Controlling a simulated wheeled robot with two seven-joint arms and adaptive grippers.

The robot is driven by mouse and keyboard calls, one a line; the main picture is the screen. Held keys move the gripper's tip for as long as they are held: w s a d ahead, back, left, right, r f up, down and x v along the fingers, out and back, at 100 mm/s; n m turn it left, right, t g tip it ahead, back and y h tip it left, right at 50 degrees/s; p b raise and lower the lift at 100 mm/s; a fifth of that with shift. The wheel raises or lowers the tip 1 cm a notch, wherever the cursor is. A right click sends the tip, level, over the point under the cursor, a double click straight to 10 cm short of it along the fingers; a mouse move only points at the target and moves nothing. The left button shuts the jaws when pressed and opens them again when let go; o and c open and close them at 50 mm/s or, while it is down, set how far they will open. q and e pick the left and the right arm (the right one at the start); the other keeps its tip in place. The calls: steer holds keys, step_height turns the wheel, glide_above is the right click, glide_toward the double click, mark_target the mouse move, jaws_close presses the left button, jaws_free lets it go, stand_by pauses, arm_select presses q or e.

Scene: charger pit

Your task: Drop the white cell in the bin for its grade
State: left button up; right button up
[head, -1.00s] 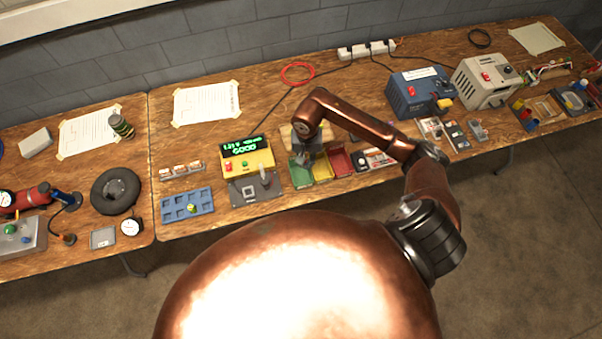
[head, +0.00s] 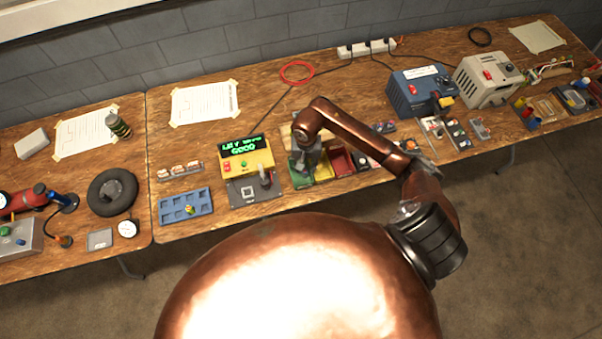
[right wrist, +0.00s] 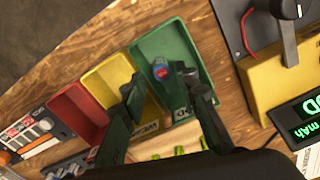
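My right gripper (right wrist: 162,86) is over the green bin (right wrist: 205,55) in the right wrist view, fingers apart and pointing down. Between the fingertips, a small round end with a red centre and blue rim (right wrist: 160,72) shows against the green bin. Its sides are hidden, so I cannot tell whether it is the white cell; neither finger clearly clamps it. The yellow bin (right wrist: 103,78) and red bin (right wrist: 75,110) stand beside the green one. In the head view, the tester (head: 246,157) has a lit green display that seems to read GOOD. My left gripper is not in view.
A blue tray (head: 172,212) with a small yellow-green item and a rack of small cells (head: 180,171) are left of the tester. A grey plate with a lever (head: 253,190) lies in front of it. Blue (head: 405,98) and beige (head: 474,85) boxes stand right.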

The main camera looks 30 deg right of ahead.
steer(key=shift+o, duration=0.7)
steer(key=shift+r, duration=0.25)
step_height(320, 180, up, 12)
steer(key=shift+f, duration=0.25)
